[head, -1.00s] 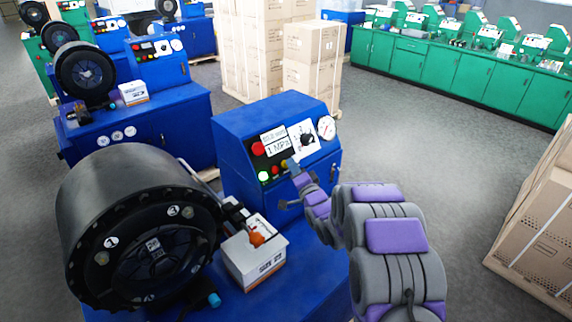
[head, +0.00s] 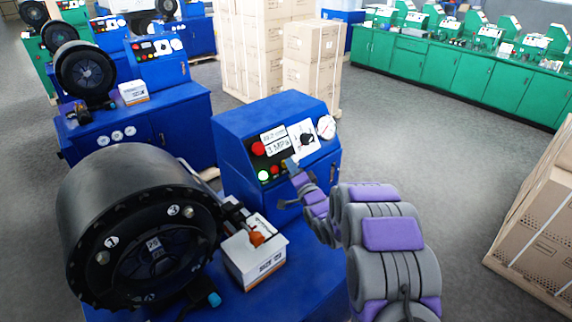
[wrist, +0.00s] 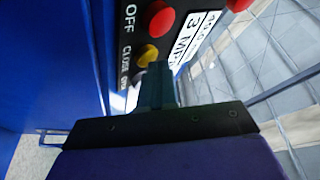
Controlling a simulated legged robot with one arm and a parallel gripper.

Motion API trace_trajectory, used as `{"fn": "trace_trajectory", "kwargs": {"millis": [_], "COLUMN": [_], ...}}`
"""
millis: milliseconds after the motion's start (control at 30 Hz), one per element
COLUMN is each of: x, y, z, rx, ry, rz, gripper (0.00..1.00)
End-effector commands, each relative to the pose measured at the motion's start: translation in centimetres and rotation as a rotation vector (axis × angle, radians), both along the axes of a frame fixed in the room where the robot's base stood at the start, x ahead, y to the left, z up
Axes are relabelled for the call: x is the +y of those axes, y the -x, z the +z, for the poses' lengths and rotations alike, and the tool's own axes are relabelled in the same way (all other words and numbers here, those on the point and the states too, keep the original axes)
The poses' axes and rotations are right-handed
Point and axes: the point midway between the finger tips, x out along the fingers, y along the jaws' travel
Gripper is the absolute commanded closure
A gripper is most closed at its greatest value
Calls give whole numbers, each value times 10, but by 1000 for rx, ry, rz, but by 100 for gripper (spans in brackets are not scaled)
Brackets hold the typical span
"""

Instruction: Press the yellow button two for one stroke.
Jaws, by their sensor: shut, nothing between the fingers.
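The blue control box (head: 235,150) of the near crimper stands at the centre of the head view. In the wrist view its panel shows a yellow button (wrist: 147,55) near the word CLOSE, with a red button (wrist: 159,20) by OFF. A display label (head: 277,145) reads 3 MPa. My gripper (wrist: 156,75) is shut and empty. Its tip overlaps the edge of the yellow button in the wrist view; I cannot tell whether they touch. In the head view my gripper (head: 290,164) is at the panel's lower part and largely hides the yellow button.
The round black crimper head (head: 140,225) stands left of the box, with a white carton (head: 255,265) between them. A lit green-white button (head: 263,176) and a gauge (head: 326,127) are on the panel.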

Motion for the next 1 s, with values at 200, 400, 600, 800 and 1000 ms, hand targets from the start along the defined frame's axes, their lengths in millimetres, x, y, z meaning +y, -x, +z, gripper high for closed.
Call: {"fn": "trace_trajectory", "kwargs": {"millis": [200, 400, 600, 800, 1000], "x": [1, 0, -5, -9, -9], "y": [0, 0, 4, 9, 10], "z": [-1, 0, 7, 11, 10], "rx": [0, 0, -3, -2, -2], "ry": [0, 0, 0, 0, 0], "rz": [1, 1, -1, 0, 1], "gripper": [100, 100, 100, 100, 100]}}
